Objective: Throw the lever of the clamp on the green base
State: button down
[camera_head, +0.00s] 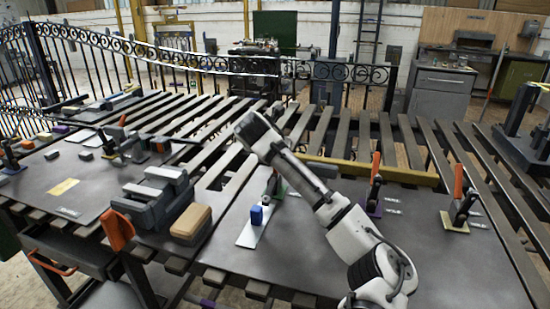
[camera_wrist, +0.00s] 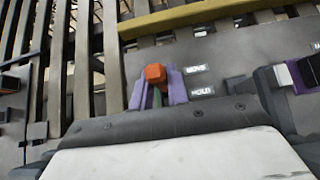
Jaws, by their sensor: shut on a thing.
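The orange-tipped lever (camera_wrist: 155,74) of the clamp stands in the middle of the wrist view, with a green part (camera_wrist: 157,99) of the clamp below it. My gripper (camera_wrist: 162,84) has its lavender fingers on both sides of the lever and is shut on it. Most of the clamp is hidden behind the fingers and hand. In the head view, a bit of the green base (camera_head: 280,190) shows beside my pale arm, which hides the rest of it. Small plates reading MOVE (camera_wrist: 195,69) and HOLD (camera_wrist: 202,91) lie to the right of the lever.
A clamp with a purple base (camera_head: 374,208) and one with a yellowish base (camera_head: 455,226) stand to the right, their orange levers upright. A blue block (camera_head: 256,215) stands on a white strip to the left, near a grey vise (camera_head: 150,205) and a tan block (camera_head: 191,222).

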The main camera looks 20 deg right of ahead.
jog(key=shift+s+a+t+b, duration=0.15)
jog(key=shift+s+t+b, duration=0.1)
jog(key=shift+t+b, duration=0.05)
dwell(0.4)
jog(key=c, duration=1.4)
grip_release()
jog(key=shift+o, duration=0.2)
jog(key=shift+s, duration=0.1)
jog(key=b+v, duration=0.2)
jog(key=v, duration=1.1)
jog(key=shift+s+a+r, duration=0.15)
jog(key=shift+s+a, duration=0.05)
jog(key=shift+a, duration=0.15)
